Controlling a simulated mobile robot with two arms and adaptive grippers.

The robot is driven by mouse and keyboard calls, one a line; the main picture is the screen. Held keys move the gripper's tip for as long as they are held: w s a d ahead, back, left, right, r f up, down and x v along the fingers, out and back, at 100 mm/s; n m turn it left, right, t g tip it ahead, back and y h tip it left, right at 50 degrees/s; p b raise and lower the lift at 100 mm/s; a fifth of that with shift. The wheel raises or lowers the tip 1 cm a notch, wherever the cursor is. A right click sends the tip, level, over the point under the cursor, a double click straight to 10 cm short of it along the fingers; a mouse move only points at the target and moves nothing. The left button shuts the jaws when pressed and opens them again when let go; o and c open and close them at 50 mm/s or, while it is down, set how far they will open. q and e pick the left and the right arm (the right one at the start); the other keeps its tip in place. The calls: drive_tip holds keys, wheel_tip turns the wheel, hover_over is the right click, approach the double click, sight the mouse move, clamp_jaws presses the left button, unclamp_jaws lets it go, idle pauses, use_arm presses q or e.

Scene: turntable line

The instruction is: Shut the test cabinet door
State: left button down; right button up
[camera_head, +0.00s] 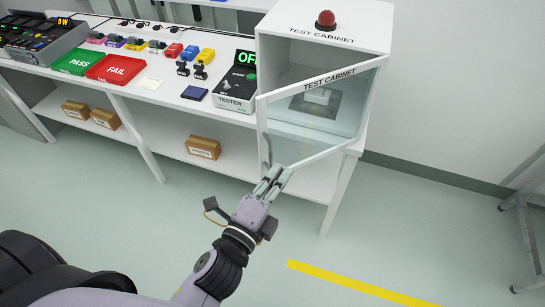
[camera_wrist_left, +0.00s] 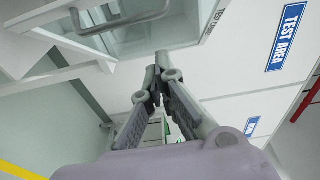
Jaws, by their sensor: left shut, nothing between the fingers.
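The white test cabinet (camera_head: 345,28) stands at the right end of the bench. Its glass door (camera_head: 308,158) is open and swung outward, with the free edge at the left and the hinge side at the right. A grey bar handle (camera_head: 267,152) sits near the door's free edge and also shows in the left wrist view (camera_wrist_left: 125,22). My left gripper (camera_head: 274,178) is shut and empty, just below the handle by the door's lower left corner. I cannot tell whether it touches the door. A pale device (camera_head: 317,97) is visible inside, through the glass. My right gripper is not in view.
The black tester (camera_head: 238,83) stands just left of the cabinet. The green PASS tray (camera_head: 77,62) and red FAIL tray (camera_head: 116,69) lie farther left on the bench. Boxes such as this brown one (camera_head: 203,147) rest on the lower shelf.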

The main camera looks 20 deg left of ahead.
sight(271, 163)
use_arm(q)
drive_tip(key=shift+w+a+p, duration=0.4)
drive_tip(key=shift+w+a, duration=0.75)
drive_tip(key=shift+w, duration=0.3)
drive_tip(key=shift+a, duration=0.15)
